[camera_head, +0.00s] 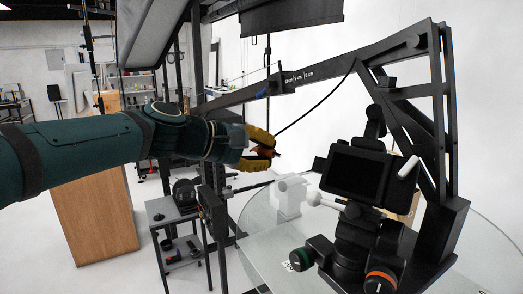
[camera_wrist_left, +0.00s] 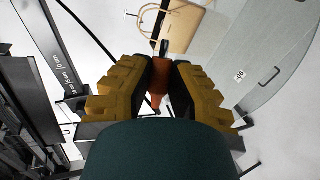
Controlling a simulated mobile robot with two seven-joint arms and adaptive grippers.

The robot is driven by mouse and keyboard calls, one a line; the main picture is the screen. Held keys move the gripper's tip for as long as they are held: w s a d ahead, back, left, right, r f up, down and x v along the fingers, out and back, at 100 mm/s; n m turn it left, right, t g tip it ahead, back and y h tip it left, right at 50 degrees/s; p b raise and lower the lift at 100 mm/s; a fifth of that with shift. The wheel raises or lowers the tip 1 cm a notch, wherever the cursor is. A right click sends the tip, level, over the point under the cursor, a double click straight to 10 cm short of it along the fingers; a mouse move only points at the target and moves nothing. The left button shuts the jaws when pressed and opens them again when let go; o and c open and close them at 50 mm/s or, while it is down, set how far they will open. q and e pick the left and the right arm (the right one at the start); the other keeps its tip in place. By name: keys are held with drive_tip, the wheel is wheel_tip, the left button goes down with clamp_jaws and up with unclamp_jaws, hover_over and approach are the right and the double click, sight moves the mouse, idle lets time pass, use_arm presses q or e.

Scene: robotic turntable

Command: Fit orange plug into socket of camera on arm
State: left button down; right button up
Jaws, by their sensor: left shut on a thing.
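My left gripper (camera_head: 262,150) reaches in from the left in the head view, above the edge of the turntable. Its yellow fingers are shut on the orange plug (camera_head: 276,153). In the left wrist view the plug (camera_wrist_left: 161,85) sits between the two padded fingers (camera_wrist_left: 160,85), with a dark tip at its far end. I cannot make out the socket. My right gripper is not in view.
A black cable hangs from the arm toward my gripper. The round glass turntable (camera_head: 262,226) lies below, with a white object (camera_head: 290,196) on it. A small black cart (camera_head: 176,214) and a wooden cabinet (camera_head: 95,210) stand at the left.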

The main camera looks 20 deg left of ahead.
use_arm(q)
drive_tip(key=shift+d, duration=0.1)
drive_tip(key=shift+s+d, duration=0.25)
drive_tip(key=shift+d, duration=0.65)
drive_tip(key=shift+s+d, duration=0.25)
drive_tip(key=shift+d, duration=0.7)
drive_tip(key=shift+s+d, duration=0.25)
drive_tip(key=shift+d, duration=0.65)
drive_tip(key=shift+s+d+p, duration=0.15)
drive_tip(key=shift+s+d, duration=0.05)
drive_tip(key=shift+d, duration=0.5)
drive_tip(key=shift+s+d+p, duration=0.15)
drive_tip(key=shift+d, duration=0.5)
idle(0.3)
drive_tip(key=c, duration=1.2)
unclamp_jaws()
drive_tip(key=shift+o, duration=1.4)
drive_tip(key=shift+d, duration=0.15)
